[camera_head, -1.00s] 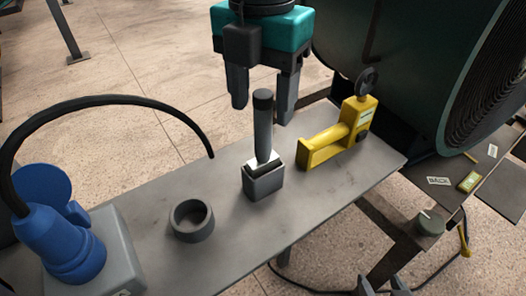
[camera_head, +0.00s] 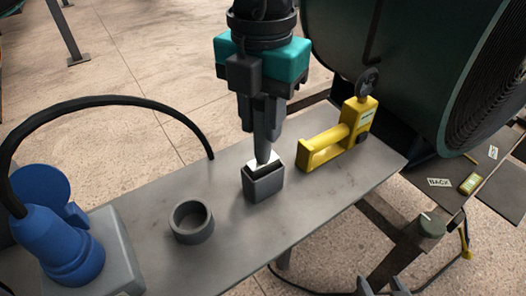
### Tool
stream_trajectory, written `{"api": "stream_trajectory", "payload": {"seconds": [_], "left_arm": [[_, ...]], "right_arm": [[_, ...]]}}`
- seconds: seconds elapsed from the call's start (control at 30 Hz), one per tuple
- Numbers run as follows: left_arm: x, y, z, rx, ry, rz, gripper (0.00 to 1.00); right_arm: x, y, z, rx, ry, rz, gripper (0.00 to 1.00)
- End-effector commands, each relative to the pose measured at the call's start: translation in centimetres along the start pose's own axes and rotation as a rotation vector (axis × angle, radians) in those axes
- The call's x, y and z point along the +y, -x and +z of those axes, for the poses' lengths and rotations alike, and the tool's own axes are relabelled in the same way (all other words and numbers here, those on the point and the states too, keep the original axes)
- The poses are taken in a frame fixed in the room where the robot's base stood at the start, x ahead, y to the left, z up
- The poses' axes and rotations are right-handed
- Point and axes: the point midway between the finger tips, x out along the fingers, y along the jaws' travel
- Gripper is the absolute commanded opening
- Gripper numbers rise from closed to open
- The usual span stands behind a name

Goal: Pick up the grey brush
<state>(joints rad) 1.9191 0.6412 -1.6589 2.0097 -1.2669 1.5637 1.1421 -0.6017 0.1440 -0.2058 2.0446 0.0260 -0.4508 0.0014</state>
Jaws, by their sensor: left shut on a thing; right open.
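The grey brush (camera_head: 262,152) stands upright in a small dark grey square holder (camera_head: 264,184) on the grey bench. A white part shows at the holder's mouth below the handle. My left gripper (camera_head: 260,127), with a teal body, comes from above and is shut on the brush's handle. The fingers and body hide the upper handle. My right gripper (camera_head: 384,288) is open and empty at the bottom edge, only its fingertips in view, below the bench's front edge.
A yellow tool (camera_head: 325,146) stands close right of the holder. A grey ring-shaped cup (camera_head: 191,221) is to its left. A blue plug (camera_head: 62,240) with a black cable arches at the left. A large dark green drum (camera_head: 400,60) stands behind right.

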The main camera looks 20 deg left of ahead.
Motion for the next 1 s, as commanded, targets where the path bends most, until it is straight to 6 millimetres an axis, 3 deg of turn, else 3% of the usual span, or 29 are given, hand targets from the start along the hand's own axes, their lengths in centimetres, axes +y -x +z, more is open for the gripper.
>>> {"api": "stream_trajectory", "payload": {"seconds": [0.1,0.37,0.57,0.77,1.0], "left_arm": [[0.0,0.0,0.0,0.0,0.0,0.0,0.0],[0.0,0.1,0.0,-0.001,0.0,0.0,0.0],[0.0,1.5,0.1,-0.004,0.001,0.0,0.0],[0.0,4.8,0.1,-0.004,0.001,-0.001,0.0],[-0.1,10.6,0.1,-0.005,0.0,-0.001,0.0]], "right_arm": [[0.0,0.1,0.1,-0.002,0.0,0.0,0.64],[0.0,0.1,0.1,-0.002,0.001,0.001,0.64],[0.2,0.2,-0.1,-0.002,0.007,0.001,0.64],[0.4,0.4,-0.3,0.0,0.014,0.004,0.64],[0.8,0.7,-0.8,0.009,0.016,0.014,0.64]]}}
